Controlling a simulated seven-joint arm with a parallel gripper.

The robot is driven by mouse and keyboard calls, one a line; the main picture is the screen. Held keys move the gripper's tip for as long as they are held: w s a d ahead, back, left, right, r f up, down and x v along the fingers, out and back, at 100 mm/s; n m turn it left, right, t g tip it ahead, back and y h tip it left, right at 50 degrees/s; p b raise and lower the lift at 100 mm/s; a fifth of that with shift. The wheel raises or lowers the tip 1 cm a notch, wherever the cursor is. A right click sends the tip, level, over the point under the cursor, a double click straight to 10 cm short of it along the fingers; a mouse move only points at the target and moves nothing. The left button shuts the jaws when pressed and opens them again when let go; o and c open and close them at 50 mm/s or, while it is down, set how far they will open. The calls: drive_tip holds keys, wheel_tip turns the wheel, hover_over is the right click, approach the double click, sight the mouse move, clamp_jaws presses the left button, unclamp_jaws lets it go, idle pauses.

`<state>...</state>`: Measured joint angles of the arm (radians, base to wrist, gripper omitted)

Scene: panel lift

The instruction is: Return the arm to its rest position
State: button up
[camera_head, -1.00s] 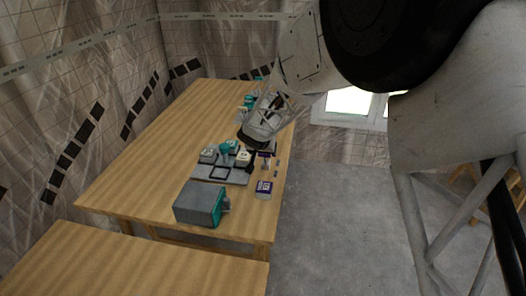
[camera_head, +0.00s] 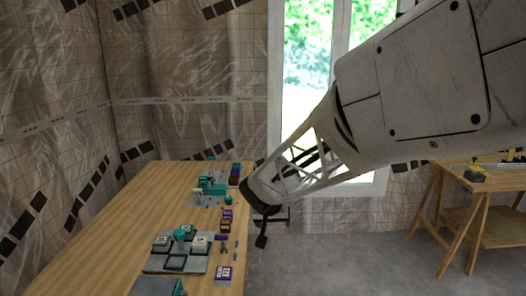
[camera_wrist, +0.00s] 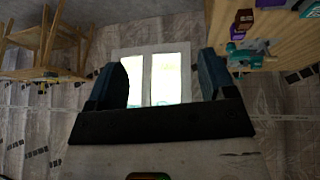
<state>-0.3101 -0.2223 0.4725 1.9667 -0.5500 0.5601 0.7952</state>
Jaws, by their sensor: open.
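My gripper (camera_head: 262,240) hangs past the right edge of the wooden table (camera_head: 110,250) in the head view, clear of the tabletop. In the wrist view my gripper (camera_wrist: 163,82) shows two dark fingers spread wide apart, with nothing between them but the far wall and window. My white arm reaches in from the upper right of the head view.
A grey panel (camera_head: 155,264) with several blocks and a teal knob lies on the table. Small purple boxes (camera_head: 224,273) and teal parts (camera_head: 212,187) stand near its right edge. A second wooden table (camera_head: 478,205) stands at right. A window (camera_head: 305,70) is behind my arm. The floor between is clear.

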drive_tip(key=s+d+r+g, duration=0.1)
drive_tip(key=s+d+r, duration=0.2)
drive_tip(key=s+d, duration=0.4)
drive_tip(key=s+d+r+g, duration=0.1)
drive_tip(key=s+d+r, duration=0.3)
drive_tip(key=s, duration=0.6)
drive_tip(key=s+d, duration=0.2)
drive_tip(key=s, duration=0.6)
drive_tip(key=s+d+g+y, duration=0.1)
drive_tip(key=s+d, duration=0.1)
drive_tip(key=s, duration=0.7)
drive_tip(key=shift+s+d+f+n, duration=0.2)
drive_tip(key=shift+d+f+n, duration=0.15)
drive_tip(key=shift+f, duration=0.1)
drive_tip(key=shift+w, duration=0.15)
drive_tip(key=shift+c, duration=0.3)
